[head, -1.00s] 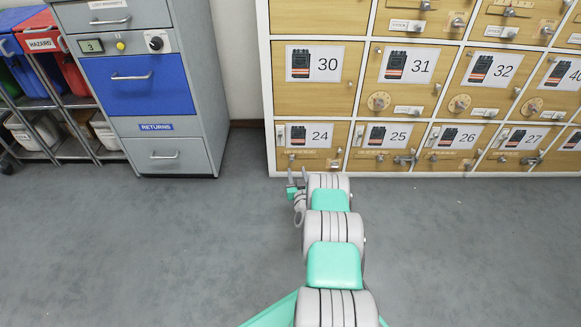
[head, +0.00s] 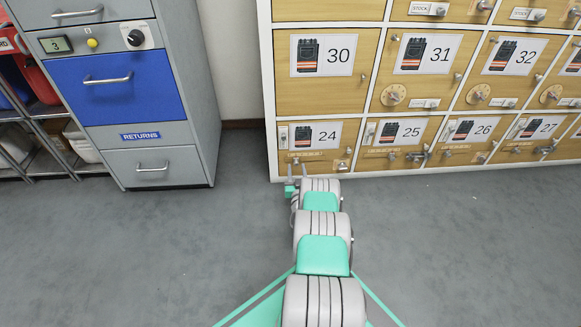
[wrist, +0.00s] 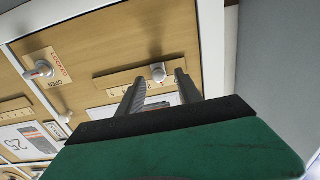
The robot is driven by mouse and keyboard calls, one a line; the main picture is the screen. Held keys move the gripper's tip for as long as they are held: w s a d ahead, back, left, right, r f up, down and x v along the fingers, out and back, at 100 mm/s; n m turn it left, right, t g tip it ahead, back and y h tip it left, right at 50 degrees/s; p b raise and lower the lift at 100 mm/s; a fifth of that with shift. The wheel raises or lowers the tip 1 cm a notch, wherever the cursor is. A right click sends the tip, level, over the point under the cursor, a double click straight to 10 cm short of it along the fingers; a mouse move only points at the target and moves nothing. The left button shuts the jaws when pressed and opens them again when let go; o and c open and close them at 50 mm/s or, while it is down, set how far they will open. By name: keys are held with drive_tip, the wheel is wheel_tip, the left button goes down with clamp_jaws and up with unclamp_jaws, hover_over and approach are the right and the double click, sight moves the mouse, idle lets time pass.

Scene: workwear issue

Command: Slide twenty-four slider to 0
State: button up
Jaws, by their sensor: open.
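Locker door 24 (head: 330,150) is at the bottom left of the locker bank in the head view. The knob sits toward the strip's right end there. My gripper (wrist: 160,80) is open, its two fingers pointing at the door. The knob appears between the fingertips, and I cannot tell if they touch it. In the head view my gripper (head: 297,168) is low in front of door 24's left part.
Door 25 (head: 397,133) adjoins at right. A grey cabinet with a blue RETURNS drawer (head: 118,98) stands left, with a gap between it and the lockers. The floor (head: 150,250) is clear.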

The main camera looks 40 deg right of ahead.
drive_tip(key=shift+x, duration=1)
drive_tip(key=shift+s+d, duration=0.1)
clamp_jaws()
idle(0.6)
